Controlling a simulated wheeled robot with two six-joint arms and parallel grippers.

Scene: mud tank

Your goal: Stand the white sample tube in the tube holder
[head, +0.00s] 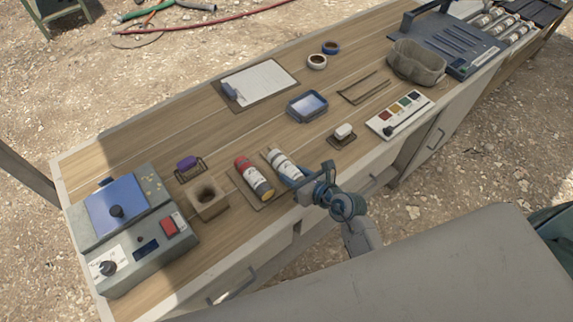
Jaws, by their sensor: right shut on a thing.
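The white sample tube (281,160) lies tilted near the front edge of the bench, beside a red tube (253,176). My right gripper (296,178) reaches in from the front right and is shut on the tube's near end. I cannot tell whether the tube still touches the bench. The tube holder (209,208) is a brown block with a round, empty-looking hole in its top, left of the red tube. My left gripper is not in view.
A grey machine with a blue lid (118,203) stands left of the holder. A small wire stand with a purple piece (188,164) is behind the holder. A clipboard (260,80), a blue tray (307,105) and a white block (344,132) lie farther back and right.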

